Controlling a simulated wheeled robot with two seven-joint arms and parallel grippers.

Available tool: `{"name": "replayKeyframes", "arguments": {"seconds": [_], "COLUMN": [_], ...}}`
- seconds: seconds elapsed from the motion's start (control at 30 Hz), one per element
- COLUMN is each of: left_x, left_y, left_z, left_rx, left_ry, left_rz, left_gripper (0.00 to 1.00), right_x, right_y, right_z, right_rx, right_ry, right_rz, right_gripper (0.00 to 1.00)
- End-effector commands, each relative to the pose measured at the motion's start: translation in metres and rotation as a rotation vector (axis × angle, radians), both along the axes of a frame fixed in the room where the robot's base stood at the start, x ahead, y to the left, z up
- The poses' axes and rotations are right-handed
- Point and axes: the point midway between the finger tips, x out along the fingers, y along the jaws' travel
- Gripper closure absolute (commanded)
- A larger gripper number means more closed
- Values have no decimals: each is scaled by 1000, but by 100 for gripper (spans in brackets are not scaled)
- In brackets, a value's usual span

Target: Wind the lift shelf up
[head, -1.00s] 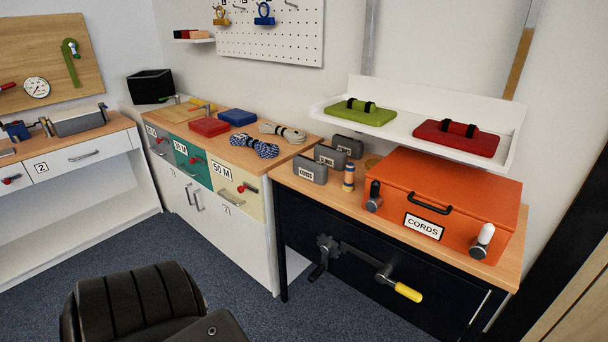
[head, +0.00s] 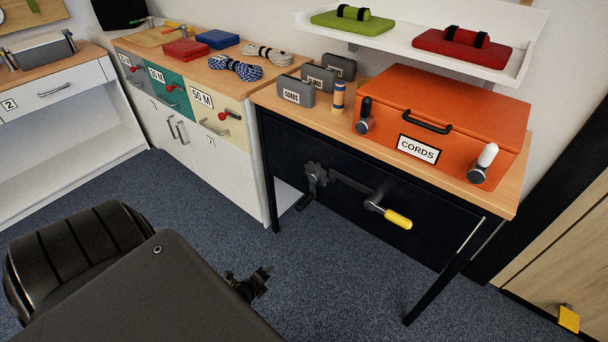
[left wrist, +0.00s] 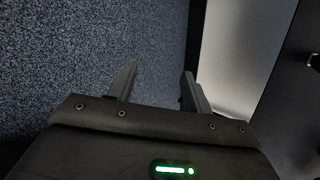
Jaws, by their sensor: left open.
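The white lift shelf (head: 400,38) is on the wall at the upper right of the head view, above the bench. It bears a green pad (head: 350,24) and a red pad (head: 462,48), each with a strapped roll. Below the bench top, a crank with a yellow handle (head: 398,219) stands out from the dark front panel. A dark toothed wheel (head: 315,174) with a black handle sits left of it. My left gripper (head: 262,279) is low over the floor, left of and below the crank, touching nothing. In the left wrist view its fingers (left wrist: 160,72) are apart and empty.
The carpet (head: 345,280) before the bench is clear.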

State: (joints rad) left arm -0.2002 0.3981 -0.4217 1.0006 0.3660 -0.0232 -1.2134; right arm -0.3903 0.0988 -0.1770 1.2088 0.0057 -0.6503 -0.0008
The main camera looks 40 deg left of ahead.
Motion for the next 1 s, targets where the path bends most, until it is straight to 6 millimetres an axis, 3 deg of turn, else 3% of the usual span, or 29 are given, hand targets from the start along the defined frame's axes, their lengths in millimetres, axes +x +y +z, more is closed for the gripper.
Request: {"name": "replayKeyframes", "arguments": {"seconds": [0.03,0.1,0.2,0.3,0.43,0.6,0.83,1.0], "left_x": [31,65,101,121,135,140,145,166], "left_y": [10,18,21,19,16,13,13,14], "left_z": [13,46,90,127,161,180,183,182], "left_rx": [156,399,729,1009,1267,1418,1436,1436], "left_ry": [-64,-142,-235,-302,-352,-373,-374,-373], "left_rz": [-132,-304,-483,-594,-664,-692,-693,-692], "left_gripper": [50,50,50,50,50,50,50,50], "right_x": [14,30,48,59,67,70,71,74], "right_y": [3,7,11,13,14,14,14,15], "right_z": [-2,10,29,47,65,77,80,86], "right_rx": [4,7,10,13,16,17,16,17], "right_ry": [-17,-28,-44,-56,-66,-71,-73,-79], "right_rz": [-2,-5,-9,-11,-13,-15,-15,-16], "right_gripper": [48,48,48,48,48,48,48,48]}}
